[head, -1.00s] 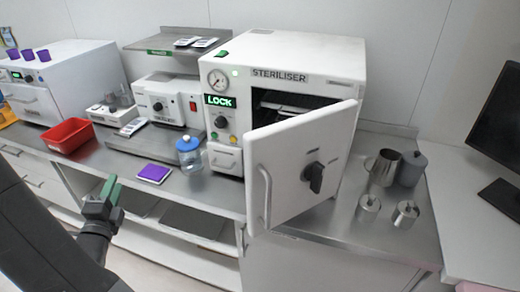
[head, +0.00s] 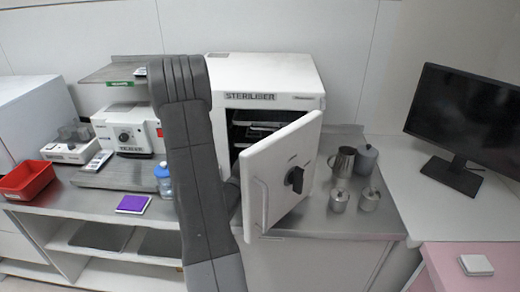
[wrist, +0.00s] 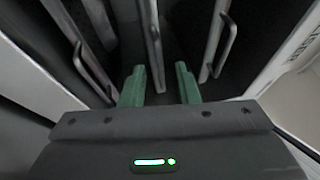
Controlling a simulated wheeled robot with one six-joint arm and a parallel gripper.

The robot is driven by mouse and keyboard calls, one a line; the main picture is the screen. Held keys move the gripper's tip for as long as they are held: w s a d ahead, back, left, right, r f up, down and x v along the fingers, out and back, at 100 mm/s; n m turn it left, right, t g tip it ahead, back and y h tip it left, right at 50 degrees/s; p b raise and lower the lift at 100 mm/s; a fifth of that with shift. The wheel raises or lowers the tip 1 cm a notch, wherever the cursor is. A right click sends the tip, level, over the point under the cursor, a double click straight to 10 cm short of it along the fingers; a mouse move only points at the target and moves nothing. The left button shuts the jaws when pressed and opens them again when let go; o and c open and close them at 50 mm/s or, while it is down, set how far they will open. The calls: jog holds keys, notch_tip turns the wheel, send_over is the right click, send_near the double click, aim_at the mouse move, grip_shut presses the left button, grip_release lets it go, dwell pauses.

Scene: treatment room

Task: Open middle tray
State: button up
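The steriliser (head: 262,72) stands open in the head view, its white door (head: 280,165) swung out toward the front right. Trays (head: 260,126) show in its dark chamber, partly hidden by the door. In the wrist view three bar handles run from the top: a left one (wrist: 92,72), a middle one (wrist: 154,45) and a right one (wrist: 224,48). My gripper (wrist: 160,75) is open, with two green fingers apart. The gripper is hidden in the head view.
My arm covers the steriliser's front left panel. The open door stands right of it, over the counter. Metal jugs and pots (head: 342,162) stand right of the door.

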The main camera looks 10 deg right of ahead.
jog(key=shift+p+x, duration=0.3)
jog(key=shift+x, duration=1)
grip_shut()
jog(key=s+b, duration=0.2)
jog(key=s+a+b, duration=0.1)
jog(key=s+b, duration=0.1)
jog(key=shift+s+a, duration=0.1)
jog(key=shift+s, duration=0.05)
